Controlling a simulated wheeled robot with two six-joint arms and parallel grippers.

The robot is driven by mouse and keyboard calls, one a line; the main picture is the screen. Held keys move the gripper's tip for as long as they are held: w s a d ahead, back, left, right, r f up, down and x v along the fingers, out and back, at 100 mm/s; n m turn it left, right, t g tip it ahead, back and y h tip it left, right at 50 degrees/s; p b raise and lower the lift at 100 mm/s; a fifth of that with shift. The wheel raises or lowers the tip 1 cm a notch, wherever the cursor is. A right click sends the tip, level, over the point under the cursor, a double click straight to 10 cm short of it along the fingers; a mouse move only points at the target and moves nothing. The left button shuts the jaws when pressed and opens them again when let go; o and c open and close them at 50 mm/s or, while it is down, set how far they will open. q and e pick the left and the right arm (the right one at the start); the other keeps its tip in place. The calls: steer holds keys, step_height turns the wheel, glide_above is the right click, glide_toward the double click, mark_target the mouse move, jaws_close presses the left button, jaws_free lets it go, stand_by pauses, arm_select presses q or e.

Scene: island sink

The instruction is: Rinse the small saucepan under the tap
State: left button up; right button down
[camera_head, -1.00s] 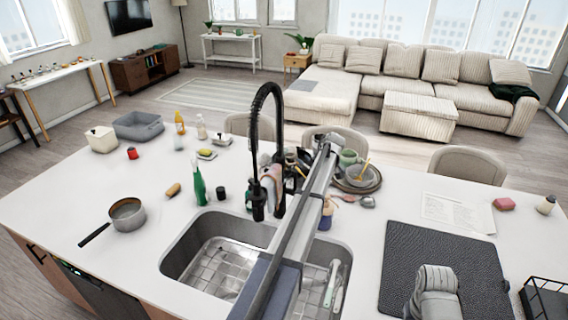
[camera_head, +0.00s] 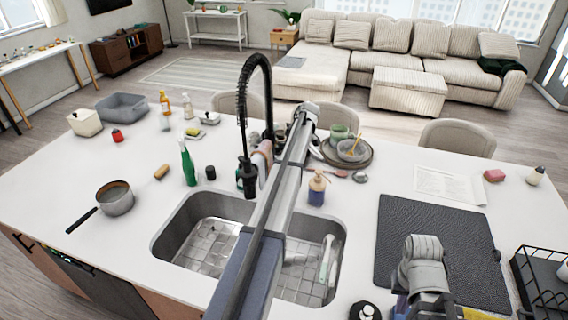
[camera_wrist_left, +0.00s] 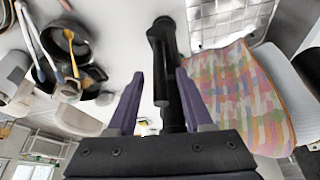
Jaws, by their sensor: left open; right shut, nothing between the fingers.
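The small grey saucepan (camera_head: 116,200) stands upright on the counter, left of the sink (camera_head: 180,222), its dark handle pointing front-left. The black tap (camera_head: 243,90) arches at the sink's back edge. My left arm reaches across the sink and hides its own gripper in the head view. In the left wrist view my left gripper (camera_wrist_left: 158,80) is open, with a black cylindrical part (camera_wrist_left: 163,70), probably of the tap, showing between its fingers; I cannot tell if they touch it. My right gripper (camera_head: 430,305) is shut and empty at the front edge of the dark mat, partly cut off.
A green bottle (camera_head: 188,164) and a black cup stand between saucepan and tap. A patterned cloth (camera_wrist_left: 240,95) is close to my left gripper. A black rack (camera_head: 540,285) stands at the right.

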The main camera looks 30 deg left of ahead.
arm_select(q)
steer(key=b+x, duration=0.2)
steer(key=x, duration=0.1)
steer(key=shift+a+f, duration=0.2)
steer(key=shift+f, duration=0.15)
steer(key=shift+r, duration=0.1)
jaws_close()
stand_by(1.1)
